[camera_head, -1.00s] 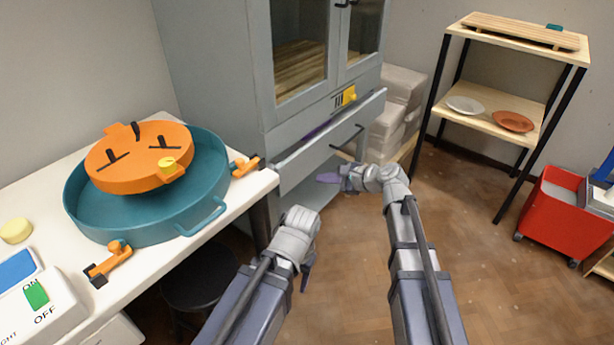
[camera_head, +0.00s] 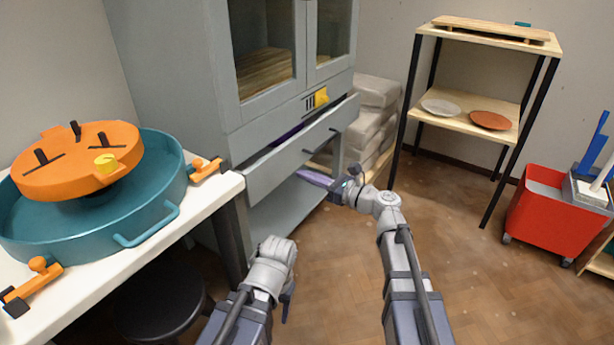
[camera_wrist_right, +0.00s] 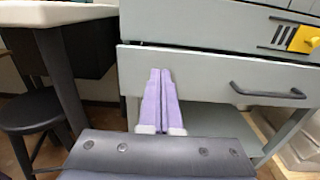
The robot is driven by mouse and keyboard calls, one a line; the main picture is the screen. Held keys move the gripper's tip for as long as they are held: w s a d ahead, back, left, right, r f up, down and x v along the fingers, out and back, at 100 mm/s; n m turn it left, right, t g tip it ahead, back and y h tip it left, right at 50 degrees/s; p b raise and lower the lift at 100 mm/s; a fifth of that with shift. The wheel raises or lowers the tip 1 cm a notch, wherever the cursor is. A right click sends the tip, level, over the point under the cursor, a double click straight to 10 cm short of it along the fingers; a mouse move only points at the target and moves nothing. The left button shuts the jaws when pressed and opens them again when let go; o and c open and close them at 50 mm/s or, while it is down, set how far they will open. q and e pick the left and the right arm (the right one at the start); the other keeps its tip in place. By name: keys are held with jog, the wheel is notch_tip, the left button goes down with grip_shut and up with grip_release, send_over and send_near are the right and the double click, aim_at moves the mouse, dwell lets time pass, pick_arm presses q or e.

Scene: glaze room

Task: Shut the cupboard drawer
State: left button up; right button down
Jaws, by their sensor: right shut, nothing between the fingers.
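The grey cupboard (camera_head: 180,80) stands at the back left with glass doors above. Its drawer (camera_head: 270,172) is pulled partly out, with a dark gap behind the top of its front. The drawer front (camera_wrist_right: 205,68) fills much of the right wrist view, with a dark bar handle (camera_wrist_right: 268,92) on its right. My right gripper (camera_head: 306,177) is shut and empty, its purple fingers pointing at the drawer front, left of the handle.
A white table (camera_head: 100,270) with a teal basin (camera_head: 165,185) and orange wheel head (camera_head: 70,165) is at the left. A black stool (camera_head: 160,298) stands under its edge. A shelf rack (camera_head: 460,125) and red cart (camera_head: 545,222) are at the right. Floor between is clear.

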aim_at(267, 160)
jog(key=x, duration=1)
jog(key=shift+w+a, duration=0.15)
jog(key=shift+a, duration=0.05)
